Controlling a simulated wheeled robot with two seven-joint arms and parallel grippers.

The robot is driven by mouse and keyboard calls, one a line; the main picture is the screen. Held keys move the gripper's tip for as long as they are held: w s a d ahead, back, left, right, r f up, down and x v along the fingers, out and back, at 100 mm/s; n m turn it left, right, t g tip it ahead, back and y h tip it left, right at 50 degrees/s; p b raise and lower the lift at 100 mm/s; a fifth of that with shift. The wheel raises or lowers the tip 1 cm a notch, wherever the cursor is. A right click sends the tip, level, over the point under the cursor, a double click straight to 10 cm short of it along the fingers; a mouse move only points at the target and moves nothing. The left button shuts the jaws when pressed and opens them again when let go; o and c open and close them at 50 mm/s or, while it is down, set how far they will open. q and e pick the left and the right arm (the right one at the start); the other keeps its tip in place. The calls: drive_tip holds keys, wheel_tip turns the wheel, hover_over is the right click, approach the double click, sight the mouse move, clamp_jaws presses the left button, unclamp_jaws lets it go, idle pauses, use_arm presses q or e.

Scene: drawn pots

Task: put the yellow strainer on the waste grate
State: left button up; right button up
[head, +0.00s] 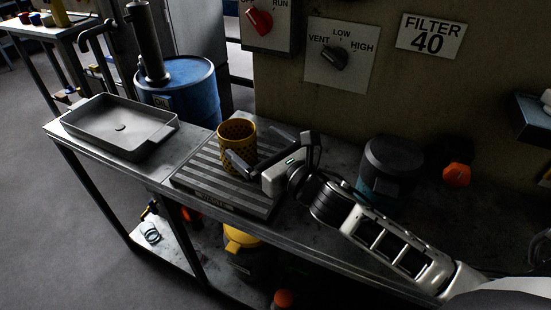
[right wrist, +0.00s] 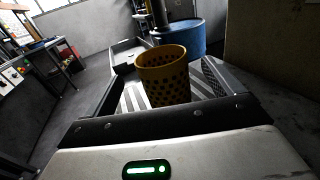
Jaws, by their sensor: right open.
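The yellow strainer (head: 237,142) is a perforated cup standing upright on the slatted waste grate (head: 202,176), towards its far side. My right gripper (head: 262,157) is low over the grate, just to the right of the strainer, with its jaws open. In the right wrist view the strainer (right wrist: 164,76) stands between the two fingers (right wrist: 163,95), with visible space on both sides. The grate (right wrist: 133,98) shows striped below it. Whether a finger touches the strainer cannot be told. My left gripper is not in view.
A grey tray (head: 112,122) sits on the bench left of the grate. A blue drum (head: 181,92) stands behind the bench. A dark lidded container (head: 391,160) stands at the back right, near my right arm. The wall carries switch panels (head: 341,55).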

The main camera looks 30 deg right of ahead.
use_arm(q)
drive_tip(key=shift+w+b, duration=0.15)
drive_tip(key=shift+b, duration=0.2)
use_arm(e)
drive_tip(key=v, duration=0.6)
drive_tip(key=shift+s, duration=0.15)
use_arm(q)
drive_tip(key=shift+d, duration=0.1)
